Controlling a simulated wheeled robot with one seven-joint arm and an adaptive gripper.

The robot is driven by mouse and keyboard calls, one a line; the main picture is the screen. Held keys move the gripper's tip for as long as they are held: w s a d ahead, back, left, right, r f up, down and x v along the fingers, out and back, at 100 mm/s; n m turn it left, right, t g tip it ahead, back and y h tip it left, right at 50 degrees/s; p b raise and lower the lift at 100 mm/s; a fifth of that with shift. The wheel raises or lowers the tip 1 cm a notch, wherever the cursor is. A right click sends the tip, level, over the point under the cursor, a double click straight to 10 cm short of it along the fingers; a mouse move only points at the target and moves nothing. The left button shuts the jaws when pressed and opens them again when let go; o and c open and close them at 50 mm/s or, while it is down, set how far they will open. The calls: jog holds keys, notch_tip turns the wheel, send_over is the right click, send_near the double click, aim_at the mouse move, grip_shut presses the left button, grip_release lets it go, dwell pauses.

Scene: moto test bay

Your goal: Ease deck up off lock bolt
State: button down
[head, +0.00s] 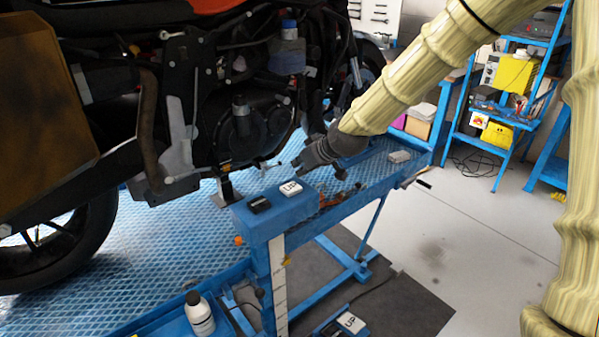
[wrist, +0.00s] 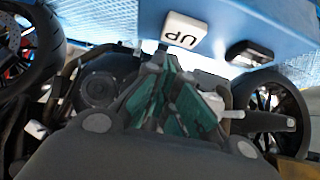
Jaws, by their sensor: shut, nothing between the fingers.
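The deck (head: 90,280) is a blue diamond-plate lift platform with the motorcycle standing on it. A blue control box (head: 290,212) at its near edge carries a white button marked UP (head: 291,189) and a black button (head: 258,204). The UP button also shows upside down in the wrist view (wrist: 185,30), with the black button (wrist: 250,52) beside it. My gripper (head: 302,166) is shut and empty, above and behind the UP button, apart from it. I cannot make out the lock bolt for certain; a small orange knob (head: 239,240) sits at the box's left end.
The motorcycle (head: 235,120) stands close to my gripper. A white bottle (head: 199,313) stands at the lower left. A pedal marked UP (head: 350,322) lies on the floor mat. A blue shelf cart (head: 505,95) is at the back right.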

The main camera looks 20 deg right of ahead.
jog(key=b+v, duration=0.2)
jog(key=v, duration=0.6)
jog(key=shift+r, duration=0.15)
jog(key=shift+d, duration=0.1)
dwell(0.8)
jog(key=s+a+f+m+g, duration=0.1)
jog(key=s+f, duration=0.3)
jog(key=f, duration=0.7)
jog(key=s+a+f+m+g+h, duration=0.15)
jog(key=s+f, duration=0.35)
jog(key=f, duration=0.6)
jog(key=s+f+g, duration=0.2)
jog(key=s+f, duration=0.2)
jog(key=f, duration=0.7)
jog(key=s+f+g, duration=0.1)
jog(key=s+f, duration=0.5)
jog(key=s, duration=0.3)
jog(key=s+a+f+m+g+h, duration=0.1)
jog(key=s+f, duration=0.6)
jog(key=s, duration=0.3)
jog(key=s+f+m+g, duration=0.1)
jog(key=s+f+g, duration=0.1)
jog(key=s+f, duration=0.4)
jog(key=s, duration=0.3)
jog(key=shift+s+a+f, duration=0.2)
jog(key=shift+s+a, duration=0.05)
